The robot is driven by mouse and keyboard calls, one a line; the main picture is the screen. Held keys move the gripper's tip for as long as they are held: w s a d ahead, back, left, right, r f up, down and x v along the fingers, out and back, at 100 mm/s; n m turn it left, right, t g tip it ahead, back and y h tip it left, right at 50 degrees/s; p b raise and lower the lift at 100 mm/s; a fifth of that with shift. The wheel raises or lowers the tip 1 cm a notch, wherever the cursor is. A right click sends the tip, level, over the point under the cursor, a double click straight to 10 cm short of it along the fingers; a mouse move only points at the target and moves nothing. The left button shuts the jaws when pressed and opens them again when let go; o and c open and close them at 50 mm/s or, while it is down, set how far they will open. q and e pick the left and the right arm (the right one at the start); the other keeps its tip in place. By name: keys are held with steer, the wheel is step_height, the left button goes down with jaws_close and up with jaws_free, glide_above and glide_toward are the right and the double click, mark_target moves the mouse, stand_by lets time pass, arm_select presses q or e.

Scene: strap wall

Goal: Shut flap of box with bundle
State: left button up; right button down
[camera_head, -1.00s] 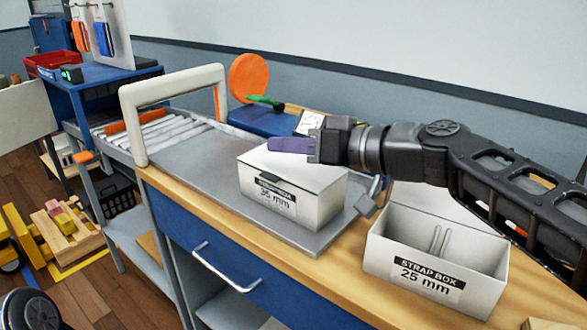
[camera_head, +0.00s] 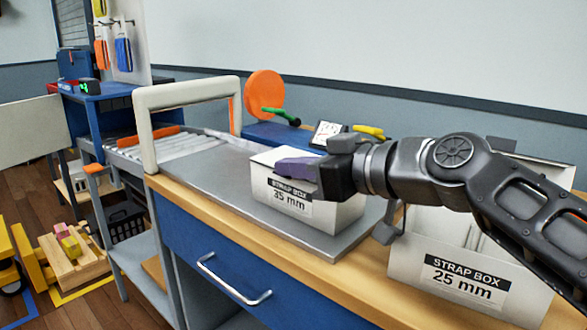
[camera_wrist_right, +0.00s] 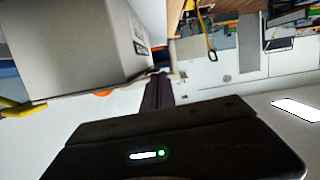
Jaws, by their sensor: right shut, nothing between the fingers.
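The white strap box labelled 35 mm (camera_head: 282,197) stands upright on a grey metal plate (camera_head: 207,169). Its top looks covered, but my right gripper hides much of it, so I cannot tell whether the flap lies fully flat. My right gripper (camera_head: 294,168), with purple fingers, is shut and empty at the upper front edge of this box; contact is unclear. In the right wrist view the fingers (camera_wrist_right: 157,92) show close beside a pale box (camera_wrist_right: 75,45). No bundle is visible inside the covered box. My left gripper is out of view.
A white strap box labelled 25 mm (camera_head: 465,284) stands open at right, partly behind my right arm. A pale frame (camera_head: 190,91) arches over the bench at left. The plate's left part is clear.

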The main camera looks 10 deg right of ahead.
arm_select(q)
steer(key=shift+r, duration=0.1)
